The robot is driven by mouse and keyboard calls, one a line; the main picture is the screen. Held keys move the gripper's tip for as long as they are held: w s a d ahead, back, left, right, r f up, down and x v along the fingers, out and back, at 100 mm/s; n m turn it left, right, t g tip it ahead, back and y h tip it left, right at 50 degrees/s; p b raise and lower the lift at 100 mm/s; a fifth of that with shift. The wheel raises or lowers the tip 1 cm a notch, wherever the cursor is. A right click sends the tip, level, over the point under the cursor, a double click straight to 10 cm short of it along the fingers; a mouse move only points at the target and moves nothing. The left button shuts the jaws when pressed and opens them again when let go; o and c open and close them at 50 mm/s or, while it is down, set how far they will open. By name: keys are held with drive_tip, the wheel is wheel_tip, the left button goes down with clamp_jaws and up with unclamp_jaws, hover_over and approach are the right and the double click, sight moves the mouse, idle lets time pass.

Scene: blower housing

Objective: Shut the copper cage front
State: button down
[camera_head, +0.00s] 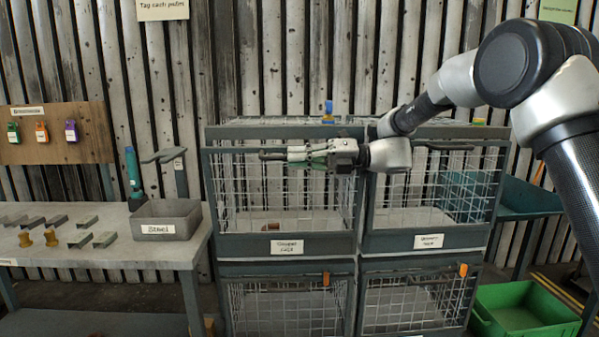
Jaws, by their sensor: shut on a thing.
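The cage front (222,246) of the upper left cage is a grey frame with wire mesh. Its white label (287,247) seems to read "Copper cage", but the print is small. The front stands about upright before its cage; I cannot tell how wide any gap is. A dark bar handle (270,155) runs along its top. My gripper (308,157) comes in from the right and is shut on this handle. The fingers hide part of the handle. A small brownish piece (272,226) lies inside the cage.
Another cage (429,242) adjoins on the right, with two more below. A workbench (150,252) with a grey bin (166,220) stands left. A green crate (522,312) sits on the floor at right. A blue item (328,108) is on top of the cages.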

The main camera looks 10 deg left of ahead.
drive_tip(key=shift+w+a+r+m, duration=0.1)
drive_tip(key=shift+w+m, duration=0.05)
drive_tip(key=shift+w, duration=0.2)
drive_tip(key=shift+w+a+r+m, duration=0.1)
drive_tip(key=shift+w+m, duration=0.05)
drive_tip(key=shift+w, duration=0.2)
drive_tip(key=c, duration=1.6)
unclamp_jaws()
drive_tip(key=shift+c, duration=0.2)
drive_tip(key=shift+o, duration=0.8)
drive_tip(key=shift+v, duration=1.1)
drive_tip(key=shift+w+d+f, duration=0.1)
drive_tip(key=shift+d, duration=0.1)
drive_tip(key=v, duration=0.5)
drive_tip(key=shift+s+d, duration=0.3)
